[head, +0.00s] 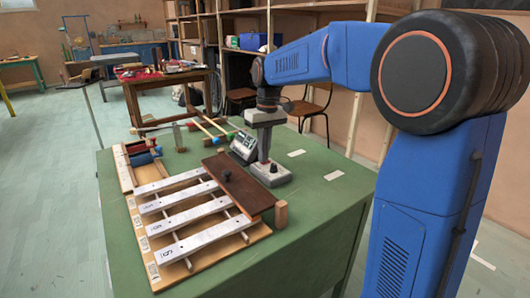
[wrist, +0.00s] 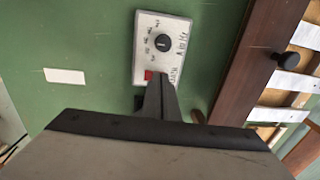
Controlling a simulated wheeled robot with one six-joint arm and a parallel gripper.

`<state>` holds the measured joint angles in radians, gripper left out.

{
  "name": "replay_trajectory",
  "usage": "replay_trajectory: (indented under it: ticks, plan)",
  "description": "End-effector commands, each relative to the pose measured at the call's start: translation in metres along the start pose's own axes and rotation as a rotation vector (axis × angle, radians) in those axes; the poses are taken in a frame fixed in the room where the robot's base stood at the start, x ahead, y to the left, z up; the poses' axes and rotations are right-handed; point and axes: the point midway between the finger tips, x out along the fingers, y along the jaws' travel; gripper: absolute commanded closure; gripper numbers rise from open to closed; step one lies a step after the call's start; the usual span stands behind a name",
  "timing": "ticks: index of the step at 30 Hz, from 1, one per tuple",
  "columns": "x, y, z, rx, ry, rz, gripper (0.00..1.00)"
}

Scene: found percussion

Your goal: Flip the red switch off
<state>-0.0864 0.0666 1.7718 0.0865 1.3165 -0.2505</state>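The red switch (wrist: 149,75) sits near the lower left corner of a light grey box (wrist: 177,40) in the wrist view, below a round black knob (wrist: 162,42). The box also shows on the green table in the head view (head: 281,178), where the switch is hidden. My gripper (wrist: 162,80) appears shut and empty, its fingers together as one narrow shape. Its tips are just right of the switch in the wrist view, at the box's lower edge. In the head view my gripper (head: 264,158) points down at the box; I cannot tell whether it touches.
Left of the box is a brown board (head: 238,188) beside a bar instrument with several pale bars (head: 185,205). A dark device with a display (head: 244,147) stands close behind the gripper. Sticks (head: 209,126) lie farther back. The table's right side is mostly clear.

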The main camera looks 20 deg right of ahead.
Motion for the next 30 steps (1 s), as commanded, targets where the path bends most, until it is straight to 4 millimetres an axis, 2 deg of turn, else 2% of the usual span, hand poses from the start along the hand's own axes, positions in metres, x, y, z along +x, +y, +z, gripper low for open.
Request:
replay_trajectory:
  ticks: [1,7,30]
  plan:
    - [0.008,-0.003,0.001,-0.004,-0.012,0.026,1.00]
    - [0.012,-0.007,0.002,-0.003,-0.016,0.110,1.00]
    - [0.016,-0.015,0.002,-0.005,-0.021,0.102,1.00]
